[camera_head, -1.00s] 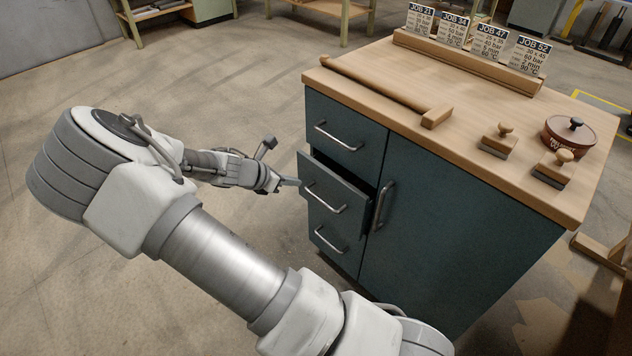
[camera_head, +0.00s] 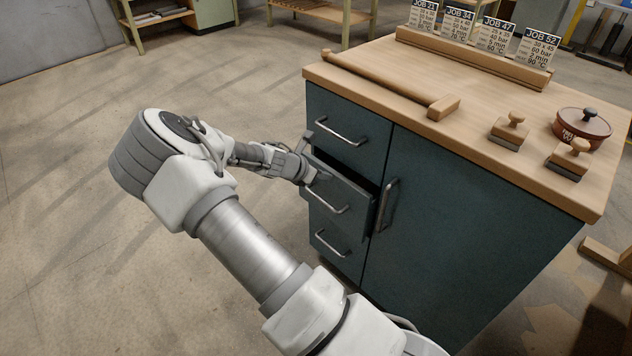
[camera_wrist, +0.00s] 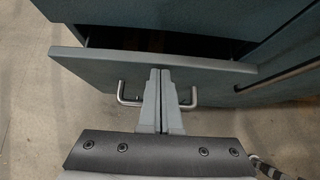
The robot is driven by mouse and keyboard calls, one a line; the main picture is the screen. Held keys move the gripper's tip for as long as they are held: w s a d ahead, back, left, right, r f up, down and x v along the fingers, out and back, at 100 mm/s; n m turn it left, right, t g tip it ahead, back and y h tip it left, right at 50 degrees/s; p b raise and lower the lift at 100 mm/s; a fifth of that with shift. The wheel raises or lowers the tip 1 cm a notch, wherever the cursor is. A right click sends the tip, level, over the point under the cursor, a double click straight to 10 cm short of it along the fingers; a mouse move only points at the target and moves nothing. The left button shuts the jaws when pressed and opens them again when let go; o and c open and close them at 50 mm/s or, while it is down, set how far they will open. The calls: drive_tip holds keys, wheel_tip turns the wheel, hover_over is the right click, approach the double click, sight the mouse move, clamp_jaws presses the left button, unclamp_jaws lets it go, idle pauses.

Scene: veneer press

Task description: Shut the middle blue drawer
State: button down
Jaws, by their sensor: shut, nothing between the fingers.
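The middle blue drawer (camera_head: 343,194) of the cabinet stands partly pulled out, with a dark gap above its front. Its silver bar handle (camera_head: 328,200) runs across the front. In the wrist view the drawer front (camera_wrist: 215,84) lies straight ahead, with the handle (camera_wrist: 193,98) showing on both sides of the fingers. My gripper (camera_head: 318,180) is at the drawer front, its left upper part in the head view. In the wrist view my gripper (camera_wrist: 160,72) has its fingers together and empty, tips at the drawer front near its top edge. I cannot tell whether they touch it.
The drawers above (camera_head: 345,130) and below (camera_head: 335,243) look closed. A cabinet door (camera_head: 450,220) with a vertical handle is to the right. The floor at left is clear.

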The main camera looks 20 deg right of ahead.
idle(0.3)
drive_tip(key=shift+w+d+r+p, duration=0.1)
drive_tip(key=shift+w+d+p, duration=0.25)
drive_tip(key=shift+d, duration=0.45)
drive_tip(key=shift+w+d+f+p, duration=0.1)
drive_tip(key=shift+w+d+p, duration=0.2)
drive_tip(key=shift+d, duration=0.55)
drive_tip(key=shift+w+d+r+p, duration=0.1)
drive_tip(key=shift+w+d+p, duration=0.2)
drive_tip(key=shift+d, duration=0.5)
drive_tip(key=shift+s, duration=0.1)
drive_tip(key=shift+d, duration=0.1)
